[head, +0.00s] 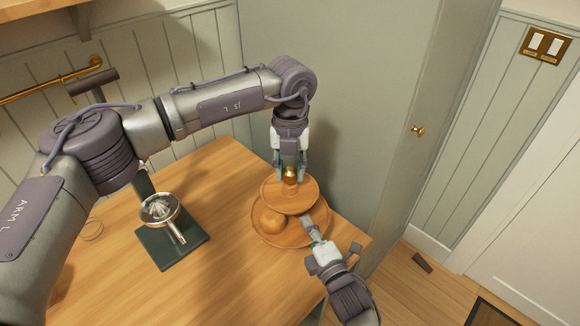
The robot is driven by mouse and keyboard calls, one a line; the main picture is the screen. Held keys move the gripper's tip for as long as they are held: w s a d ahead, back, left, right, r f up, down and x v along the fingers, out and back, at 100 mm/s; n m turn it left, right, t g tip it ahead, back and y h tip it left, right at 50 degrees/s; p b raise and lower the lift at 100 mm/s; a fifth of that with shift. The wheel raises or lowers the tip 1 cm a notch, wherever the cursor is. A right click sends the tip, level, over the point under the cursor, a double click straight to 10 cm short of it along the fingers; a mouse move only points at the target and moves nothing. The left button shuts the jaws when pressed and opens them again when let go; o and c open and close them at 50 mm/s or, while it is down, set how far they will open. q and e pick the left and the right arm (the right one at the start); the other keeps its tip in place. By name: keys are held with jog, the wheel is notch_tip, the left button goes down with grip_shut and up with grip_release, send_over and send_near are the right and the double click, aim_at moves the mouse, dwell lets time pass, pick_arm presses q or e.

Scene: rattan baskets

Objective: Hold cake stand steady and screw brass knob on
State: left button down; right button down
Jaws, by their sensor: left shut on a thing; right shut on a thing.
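The wooden two-tier cake stand (273,197) stands on the table near its right edge, with a small upper plate above a larger lower plate (262,232). The brass knob (290,171) is at the top centre of the stand. My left gripper (290,174) points down from above and is shut on the knob; I cannot tell how far the knob sits on its thread.
A citrus press (170,225) on a dark green base stands to the left. The wooden table (200,285) is clear in front. A pale green cabinet (345,110) rises close behind the stand.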

pick_arm(q)
jog(key=shift+f, duration=0.3)
